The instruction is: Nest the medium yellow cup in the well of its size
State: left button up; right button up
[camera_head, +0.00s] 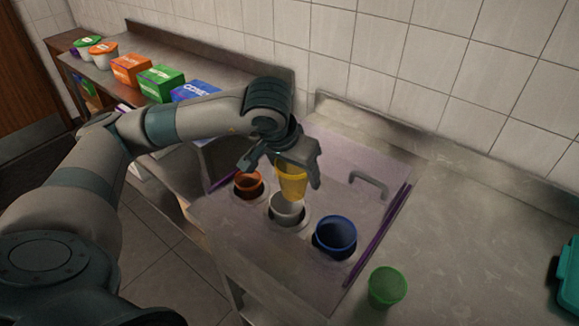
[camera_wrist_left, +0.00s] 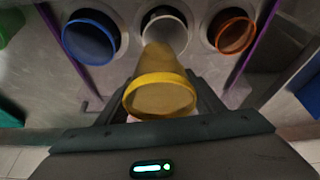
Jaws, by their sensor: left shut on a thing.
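My left gripper (camera_head: 280,172) is shut on the yellow cup (camera_head: 292,184) and holds it over the middle well of the steel panel. In the left wrist view the yellow cup (camera_wrist_left: 160,94) shows its rim towards the camera, and its far end overlaps the middle well. A whitish cup-like piece (camera_head: 287,208) sits in that middle well, also seen in the wrist view (camera_wrist_left: 176,33). I cannot tell whether the yellow cup touches it. An orange cup (camera_head: 248,183) sits in the smaller well and a blue cup (camera_head: 335,236) in the larger one. My right gripper is not in view.
A green cup (camera_head: 388,287) stands on the counter at the front right. Purple strips (camera_head: 376,236) flank the panel, and a metal handle (camera_head: 369,183) stands behind the wells. Coloured boxes (camera_head: 160,84) stand on the back-left shelf. A teal case (camera_head: 569,276) is at the right edge.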

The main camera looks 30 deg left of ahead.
aim_at(293, 205)
pick_arm(q)
jog(key=shift+s+a+r, duration=0.15)
jog(key=shift+s+a, duration=0.15)
jog(key=shift+a, duration=0.5)
jog(key=shift+f+b, duration=0.5)
jog(key=shift+f, duration=1.2)
jog(key=shift+f+b, duration=1.7)
jog(key=shift+f, duration=1)
jog(key=shift+f+b, duration=0.25)
jog(key=shift+b, duration=0.05)
jog(key=shift+f, duration=0.15)
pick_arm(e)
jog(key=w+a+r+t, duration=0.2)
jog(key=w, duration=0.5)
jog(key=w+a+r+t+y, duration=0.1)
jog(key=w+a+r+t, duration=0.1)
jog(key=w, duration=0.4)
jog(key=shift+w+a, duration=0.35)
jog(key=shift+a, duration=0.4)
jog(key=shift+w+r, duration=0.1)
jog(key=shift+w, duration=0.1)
